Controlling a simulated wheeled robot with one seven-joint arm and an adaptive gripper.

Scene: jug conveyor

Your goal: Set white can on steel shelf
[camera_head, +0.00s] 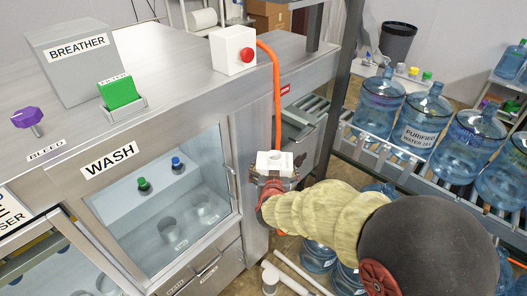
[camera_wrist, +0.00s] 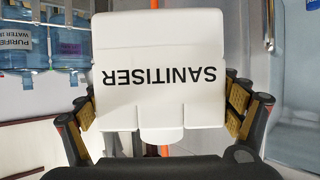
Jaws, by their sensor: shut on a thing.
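The white can (camera_head: 268,160) is a squared container with a round opening or neck on top in the head view. In the wrist view the white can (camera_wrist: 165,42) fills the middle, its SANITISER label upside down. My gripper (camera_head: 274,180) is shut on it, with finger pads on both sides in the wrist view (camera_wrist: 165,112). The can is held in the air, just right of the steel cabinet's front corner. I cannot tell which surface is the steel shelf; the steel cabinet top (camera_head: 185,112) is bare in its middle.
On the cabinet top stand a breather box (camera_head: 78,62), a green block (camera_head: 119,92), a purple knob (camera_head: 28,117) and a white box with a red button (camera_head: 233,50). An orange cable (camera_head: 276,90) hangs near the can. A roller conveyor (camera_head: 375,142) carries large water jugs (camera_head: 421,121) at right.

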